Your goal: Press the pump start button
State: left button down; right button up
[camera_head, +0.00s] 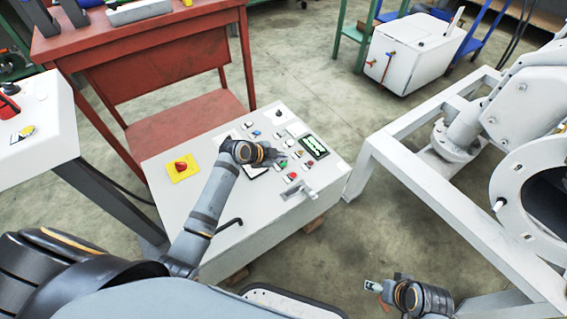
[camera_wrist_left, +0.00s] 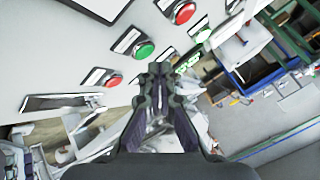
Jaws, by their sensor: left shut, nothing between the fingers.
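The pale grey control panel (camera_head: 225,262) stands in front of me, with several buttons and a lit display (camera_head: 314,147). My left gripper (camera_head: 280,157) is shut and empty over the button area in the head view, hiding some of the buttons. In the left wrist view the shut fingertips (camera_wrist_left: 160,68) point at the panel face, just beside a green button (camera_wrist_left: 144,50). Labels are unreadable, so I cannot tell which is pump start, or whether the fingers touch. My right gripper (camera_head: 374,287) is low at the right.
A yellow plate with a red knob (camera_head: 181,167) is on the panel's left. A lever handle (camera_head: 300,192) sticks out near its front edge. A red workbench (camera_head: 150,45) stands behind, and a white metal frame (camera_head: 430,195) at the right. Bare floor lies between.

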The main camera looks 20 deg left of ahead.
dwell(0.5)
pick_arm(q)
jog(key=shift+f, duration=0.4)
